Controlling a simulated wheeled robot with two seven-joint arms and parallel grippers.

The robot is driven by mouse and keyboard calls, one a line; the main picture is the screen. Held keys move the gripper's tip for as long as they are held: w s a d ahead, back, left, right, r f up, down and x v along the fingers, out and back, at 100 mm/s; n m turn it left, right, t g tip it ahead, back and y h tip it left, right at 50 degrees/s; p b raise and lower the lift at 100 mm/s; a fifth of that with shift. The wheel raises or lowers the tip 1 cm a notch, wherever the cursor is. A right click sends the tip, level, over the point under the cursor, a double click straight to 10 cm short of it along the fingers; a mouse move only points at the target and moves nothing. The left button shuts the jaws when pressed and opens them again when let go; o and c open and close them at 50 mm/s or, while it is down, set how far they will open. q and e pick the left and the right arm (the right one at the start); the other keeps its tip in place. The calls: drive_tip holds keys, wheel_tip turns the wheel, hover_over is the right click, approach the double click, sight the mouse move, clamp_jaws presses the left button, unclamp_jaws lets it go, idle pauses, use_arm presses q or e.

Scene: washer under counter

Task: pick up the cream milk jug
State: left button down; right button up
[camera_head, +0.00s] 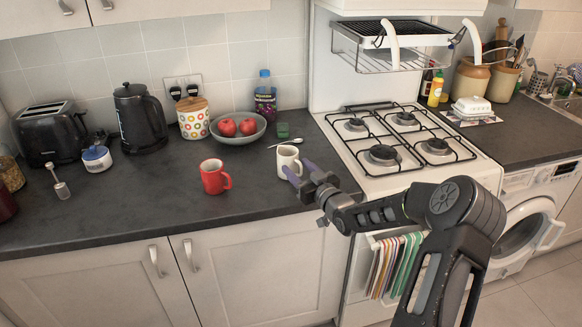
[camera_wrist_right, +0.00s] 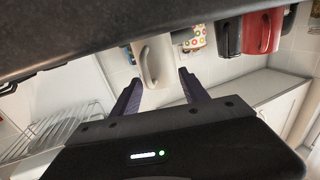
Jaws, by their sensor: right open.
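The cream milk jug (camera_head: 287,157) stands upright on the dark counter, just left of the stove, with a small handle on its right side. My right gripper (camera_head: 302,172) reaches in from the right with its purple fingers apart, at the near right side of the jug. One finger overlaps the jug's lower part in the head view. In the right wrist view, which is upside down, the jug (camera_wrist_right: 153,60) and its handle show just beyond and between the spread fingers of the gripper (camera_wrist_right: 160,88). Whether a finger touches it I cannot tell. My left gripper is out of view.
A red mug (camera_head: 214,177) stands left of the jug. Behind are a bowl (camera_head: 259,134) with red fruit, a spoon (camera_head: 287,143) and a green block (camera_head: 283,130). The gas stove (camera_head: 365,182) borders the right. The counter's front strip is clear.

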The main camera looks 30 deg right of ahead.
drive_tip(key=shift+c, duration=0.4)
clamp_jaws()
idle(1.0)
